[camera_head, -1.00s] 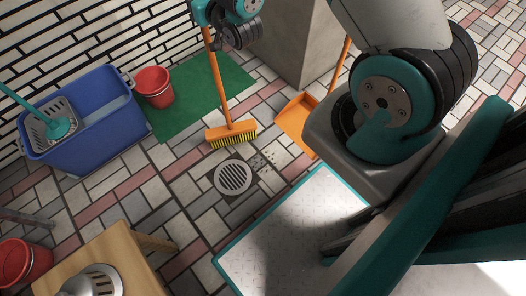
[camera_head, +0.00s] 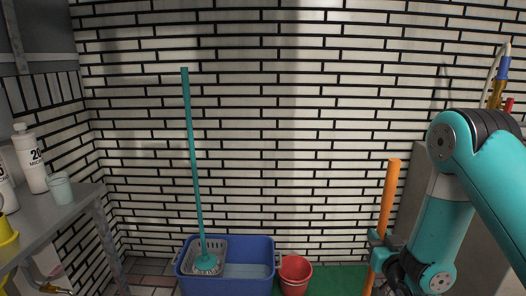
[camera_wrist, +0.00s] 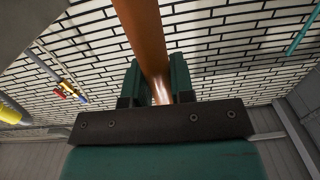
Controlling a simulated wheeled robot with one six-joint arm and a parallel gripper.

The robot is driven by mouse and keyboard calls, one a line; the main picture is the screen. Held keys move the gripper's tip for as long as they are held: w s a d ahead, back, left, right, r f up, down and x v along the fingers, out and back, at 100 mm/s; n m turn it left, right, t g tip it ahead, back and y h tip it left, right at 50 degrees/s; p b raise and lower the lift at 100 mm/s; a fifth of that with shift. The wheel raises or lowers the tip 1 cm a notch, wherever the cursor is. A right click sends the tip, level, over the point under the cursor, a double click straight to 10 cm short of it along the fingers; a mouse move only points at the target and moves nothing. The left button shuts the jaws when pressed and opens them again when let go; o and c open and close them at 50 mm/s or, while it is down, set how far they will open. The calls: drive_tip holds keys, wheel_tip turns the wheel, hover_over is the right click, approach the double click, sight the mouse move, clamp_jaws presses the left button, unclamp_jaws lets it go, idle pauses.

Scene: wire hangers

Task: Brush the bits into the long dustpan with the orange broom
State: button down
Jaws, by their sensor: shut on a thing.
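The orange broom's handle (camera_head: 388,205) stands nearly upright at the right of the head view. My gripper (camera_head: 380,250) is shut on this handle. In the wrist view the handle (camera_wrist: 142,35) runs up between the two green fingers of my gripper (camera_wrist: 157,88). The broom's brush head is below the head view now. The long dustpan and the bits are also out of view now.
A blue mop bucket (camera_head: 228,270) with a teal mop (camera_head: 193,160) stands by the tiled wall. A red bucket (camera_head: 295,274) stands beside it on a green mat (camera_head: 335,280). A shelf (camera_head: 85,200) with bottles (camera_head: 32,160) is at the left.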

sight(390, 203)
drive_tip(key=s+r+p, duration=0.1)
drive_tip(key=r+p, duration=0.2)
drive_tip(key=p, duration=0.2)
drive_tip(key=s+r+p, duration=0.1)
drive_tip(key=r+p, duration=0.2)
drive_tip(key=p, duration=0.3)
drive_tip(key=s+r+p, duration=0.2)
drive_tip(key=r+p, duration=0.2)
drive_tip(key=p, duration=0.1)
drive_tip(key=shift+s+r, duration=0.1)
drive_tip(key=shift+s+r+p, duration=0.35)
drive_tip(key=shift+p, duration=0.65)
drive_tip(key=shift+s, duration=0.15)
